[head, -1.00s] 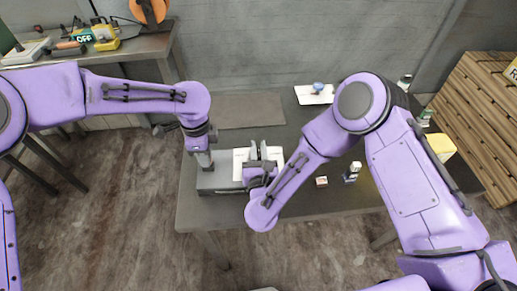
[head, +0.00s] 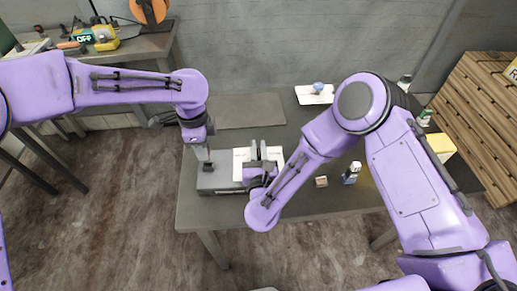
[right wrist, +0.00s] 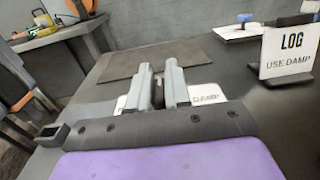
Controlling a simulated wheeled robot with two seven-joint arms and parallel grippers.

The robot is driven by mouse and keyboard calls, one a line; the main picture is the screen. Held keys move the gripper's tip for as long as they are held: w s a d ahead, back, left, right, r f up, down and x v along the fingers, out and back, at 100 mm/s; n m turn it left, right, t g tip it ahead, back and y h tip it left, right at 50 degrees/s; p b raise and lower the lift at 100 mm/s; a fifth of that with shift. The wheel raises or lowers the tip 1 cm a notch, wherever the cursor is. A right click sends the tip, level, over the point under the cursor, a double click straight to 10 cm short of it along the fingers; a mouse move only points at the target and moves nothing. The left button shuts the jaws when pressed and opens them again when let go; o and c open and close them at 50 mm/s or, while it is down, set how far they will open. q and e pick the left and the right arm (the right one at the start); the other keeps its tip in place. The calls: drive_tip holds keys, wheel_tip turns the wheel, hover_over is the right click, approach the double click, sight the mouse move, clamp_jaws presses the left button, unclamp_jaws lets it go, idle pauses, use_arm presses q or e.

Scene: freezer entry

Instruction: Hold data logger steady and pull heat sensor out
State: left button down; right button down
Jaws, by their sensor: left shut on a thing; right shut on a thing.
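The data logger (head: 217,182) is a low grey box near the table's front left edge. My right gripper (head: 258,152) is shut at its right part; in the right wrist view its two fingers (right wrist: 161,88) stand close together, with a dark thing between them. My left gripper (head: 204,156) is shut above the logger's left end. It appears to hold the heat sensor, but the sensor is too small and covered to make out. A grey block with a dark opening (right wrist: 52,134), probably the logger's end, shows at the left of the right wrist view.
A white card (head: 240,158) lies behind the right gripper. A dark mat (head: 250,110) lies further back. A small box (head: 321,181) and a small bottle (head: 351,173) stand to the right. A white tray (head: 303,95) sits at the back. A LOG sign (right wrist: 288,52) stands at right.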

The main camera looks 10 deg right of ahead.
use_arm(q)
drive_tip(key=shift+r, duration=1.6)
use_arm(e)
drive_tip(key=c, duration=0.5)
unclamp_jaws()
use_arm(q)
drive_tip(key=shift+f+b, duration=0.35)
use_arm(e)
drive_tip(key=shift+s+a, duration=0.25)
drive_tip(key=shift+s, duration=1.5)
drive_tip(key=shift+s+a, duration=0.2)
drive_tip(key=shift+s, duration=1.5)
